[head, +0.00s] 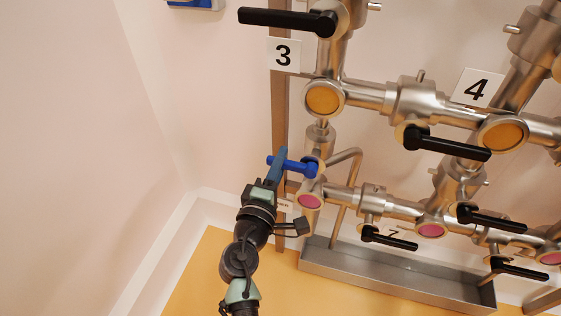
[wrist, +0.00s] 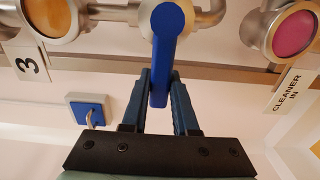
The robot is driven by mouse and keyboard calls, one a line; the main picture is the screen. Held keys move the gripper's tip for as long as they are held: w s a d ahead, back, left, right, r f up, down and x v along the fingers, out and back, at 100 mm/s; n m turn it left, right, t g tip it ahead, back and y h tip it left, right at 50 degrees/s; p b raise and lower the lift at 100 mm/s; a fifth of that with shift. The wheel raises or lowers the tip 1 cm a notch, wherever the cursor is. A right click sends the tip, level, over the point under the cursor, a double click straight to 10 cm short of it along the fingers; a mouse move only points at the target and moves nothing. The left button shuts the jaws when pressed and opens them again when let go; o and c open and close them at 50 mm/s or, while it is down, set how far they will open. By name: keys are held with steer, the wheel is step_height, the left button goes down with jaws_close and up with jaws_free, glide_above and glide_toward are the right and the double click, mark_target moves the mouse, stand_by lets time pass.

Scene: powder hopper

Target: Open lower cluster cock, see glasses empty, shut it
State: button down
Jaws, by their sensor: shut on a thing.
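My gripper (head: 282,158) is shut on a blue lever handle (head: 298,168) on the pipework below sign 3. In the wrist view the blue lever (wrist: 168,45) hangs down between the two fingers (wrist: 160,98). The lower row has magenta sight glasses: one just below the blue lever (head: 309,201), one in the middle (head: 431,231) and one at the right edge (head: 550,259). Black levers sit on the lower row at the left (head: 389,238), above right (head: 491,219) and below right (head: 518,268). Which cock is the lower cluster's is not clear from labels.
Upper sight glasses are orange, near sign 3 (head: 323,99) and sign 4 (head: 503,132). Upper black levers (head: 287,21) (head: 446,144) stick out. A metal trough (head: 385,279) lies below the pipes. The left wall is bare.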

mark_target(305, 165)
steer(key=r+m+b, duration=0.1)
steer(key=m, duration=0.1)
steer(key=shift+r+m, duration=0.15)
steer(key=shift+m, duration=0.25)
steer(key=m+b, duration=0.1)
steer(key=r+m, duration=0.1)
steer(key=shift+s+d+r+m+b, duration=0.15)
steer(key=shift+d+r+m+b, duration=0.05)
steer(key=shift+d+m+b, duration=0.15)
steer(key=m, duration=0.1)
steer(key=d+r+m+b, duration=0.1)
steer(key=m, duration=0.1)
steer(key=r+m+b, duration=0.1)
steer(key=shift+s+d+m, duration=0.2)
steer(key=shift+d+m, duration=0.05)
steer(key=shift+s+d+r+m+b, duration=0.1)
steer(key=shift+d+r+m+b, duration=0.3)
steer(key=shift+m, duration=0.5)
steer(key=m, duration=0.1)
steer(key=d+m+b, duration=0.1)
steer(key=d+m, duration=0.1)
steer(key=shift+s+r+m, duration=0.2)
steer(key=shift+s+m, duration=0.05)
steer(key=shift+m, duration=0.05)
steer(key=shift+s+d+r+m+b, duration=0.1)
steer(key=shift+d+m+b, duration=0.35)
steer(key=shift+m, duration=0.45)
steer(key=shift+s+d+m+b, duration=0.1)
steer(key=shift+d+m+b, duration=0.35)
steer(key=shift+m, duration=0.45)
